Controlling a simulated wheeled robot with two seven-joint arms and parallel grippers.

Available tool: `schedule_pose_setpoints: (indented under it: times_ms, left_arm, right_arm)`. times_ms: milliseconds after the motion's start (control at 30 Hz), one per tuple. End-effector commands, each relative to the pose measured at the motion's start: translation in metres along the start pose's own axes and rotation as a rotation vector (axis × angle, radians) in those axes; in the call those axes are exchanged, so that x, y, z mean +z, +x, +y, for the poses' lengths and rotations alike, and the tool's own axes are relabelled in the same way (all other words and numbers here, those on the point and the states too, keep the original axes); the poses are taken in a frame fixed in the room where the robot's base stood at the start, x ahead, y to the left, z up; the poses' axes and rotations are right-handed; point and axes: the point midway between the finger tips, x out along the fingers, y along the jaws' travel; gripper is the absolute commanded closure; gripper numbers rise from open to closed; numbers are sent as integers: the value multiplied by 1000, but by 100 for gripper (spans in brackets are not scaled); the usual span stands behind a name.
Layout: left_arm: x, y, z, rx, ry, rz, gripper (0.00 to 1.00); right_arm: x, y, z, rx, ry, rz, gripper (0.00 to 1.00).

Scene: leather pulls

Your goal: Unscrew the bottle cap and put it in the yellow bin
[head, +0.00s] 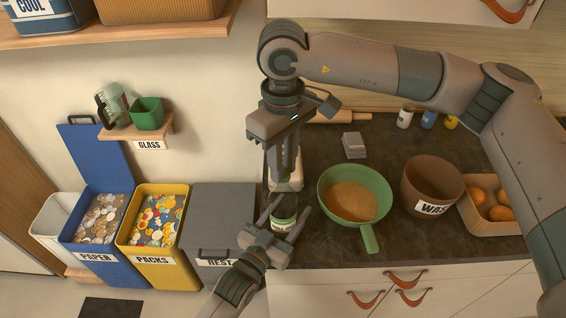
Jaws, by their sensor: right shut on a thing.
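A bottle (284,222) with a green and pale label stands at the left front of the dark worktop. My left gripper (284,212) reaches up from below with a finger on each side of it; I cannot tell if they press on it. My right gripper (284,172) points straight down above the bottle, shut on what looks like the pale cap (288,185). The fingers hide part of it, and I cannot tell if it is still on the bottle. The yellow bin (153,260), labelled PACKS, stands open on the floor to the left, full of colourful waste.
A blue bin (98,250) labelled PAPER and a lidded grey bin (222,225) flank the yellow one. A green pan (357,190), a brown tub (432,187) and a box of oranges (487,220) stand right of the bottle. A small shelf (140,130) hangs above the bins.

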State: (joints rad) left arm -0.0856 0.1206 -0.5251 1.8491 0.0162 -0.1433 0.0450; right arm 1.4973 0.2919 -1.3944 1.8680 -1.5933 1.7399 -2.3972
Motion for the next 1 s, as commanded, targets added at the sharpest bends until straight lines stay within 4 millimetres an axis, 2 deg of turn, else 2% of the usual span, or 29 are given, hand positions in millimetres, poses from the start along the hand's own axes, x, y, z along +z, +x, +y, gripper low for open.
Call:
schedule_pose_setpoints:
  times_ms: [267,300,333,367,733,1000]
  left_arm:
    - [1,0,0,0,0,-1,100]
    - [1,0,0,0,0,-1,100]
    - [1,0,0,0,0,-1,100]
    - [1,0,0,0,0,-1,100]
    - [1,0,0,0,0,-1,100]
    - [1,0,0,0,0,-1,100]
  right_arm:
    - [0,0,0,0,-4,0,100]
    - [0,0,0,0,-4,0,68]
    - [0,0,0,0,-4,0,61]
    - [0,0,0,0,-4,0,59]
    - [0,-4,0,0,-2,1,59]
    - [-1,-31,0,1,-2,2,59]
